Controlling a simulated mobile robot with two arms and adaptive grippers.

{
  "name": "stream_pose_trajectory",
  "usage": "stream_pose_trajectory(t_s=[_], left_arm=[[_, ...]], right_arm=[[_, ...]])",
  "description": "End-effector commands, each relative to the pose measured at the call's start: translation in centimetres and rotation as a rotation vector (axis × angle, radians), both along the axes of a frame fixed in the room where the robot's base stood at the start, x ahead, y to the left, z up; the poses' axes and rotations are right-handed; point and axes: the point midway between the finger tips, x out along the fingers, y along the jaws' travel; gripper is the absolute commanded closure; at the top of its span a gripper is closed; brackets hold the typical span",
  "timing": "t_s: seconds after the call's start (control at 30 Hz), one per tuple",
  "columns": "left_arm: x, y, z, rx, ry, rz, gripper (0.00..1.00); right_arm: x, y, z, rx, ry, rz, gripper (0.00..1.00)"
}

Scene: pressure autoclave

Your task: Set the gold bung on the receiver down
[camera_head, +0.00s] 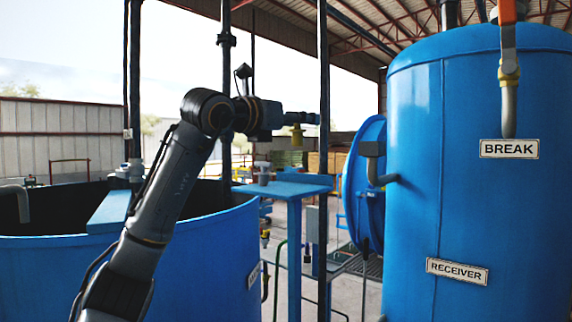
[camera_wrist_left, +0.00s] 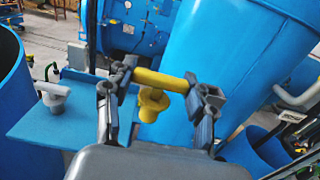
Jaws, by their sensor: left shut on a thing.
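The gold bung (camera_head: 296,137) is a yellow crossbar with a round stepped plug hanging below it. In the left wrist view the bung (camera_wrist_left: 152,100) has its crossbar between both fingers of my left gripper (camera_wrist_left: 163,80). My left gripper (camera_head: 303,118) is shut on it and holds it in the air above the blue shelf, in the gap between the two tanks. The receiver (camera_head: 455,200) is the large blue tank at the right with a RECEIVER label (camera_head: 457,271); the gripper is left of it. My right gripper is not in view.
A blue shelf (camera_head: 300,181) between the tanks carries a grey bung (camera_head: 263,170) at its left. An open blue vat (camera_head: 215,245) stands at the left. A round blue door (camera_head: 362,190) juts from the receiver. Dark vertical pipes (camera_head: 323,70) stand near my arm.

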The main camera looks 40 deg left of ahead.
Motion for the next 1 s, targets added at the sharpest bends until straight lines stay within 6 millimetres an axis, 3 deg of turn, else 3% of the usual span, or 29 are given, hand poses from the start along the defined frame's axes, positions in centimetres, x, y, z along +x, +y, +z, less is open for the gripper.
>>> stream_pose_trajectory(t_s=[0.03, 0.13, 0.3, 0.5, 0.8, 1.0], left_arm=[[1.0, 1.2, -0.3, -0.004, 0.005, 0.006, 0.78], [2.6, 2.8, -1.9, -0.002, 0.006, 0.006, 0.78], [4.2, 4.3, -4.8, 0.0, 0.003, 0.003, 0.78], [5.0, 5.1, -6.2, 0.0, 0.0, 0.002, 0.78], [5.5, 5.7, -9.6, 0.002, 0.003, 0.003, 0.78], [5.5, 5.6, -10.2, -0.001, -0.002, 0.002, 0.78]], right_arm=[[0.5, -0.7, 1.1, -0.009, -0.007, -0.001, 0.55], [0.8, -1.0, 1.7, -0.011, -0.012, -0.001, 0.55], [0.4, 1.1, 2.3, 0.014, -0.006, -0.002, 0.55], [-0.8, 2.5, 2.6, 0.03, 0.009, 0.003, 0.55], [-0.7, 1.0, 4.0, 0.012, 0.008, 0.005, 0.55], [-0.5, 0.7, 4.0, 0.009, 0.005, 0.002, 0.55]])
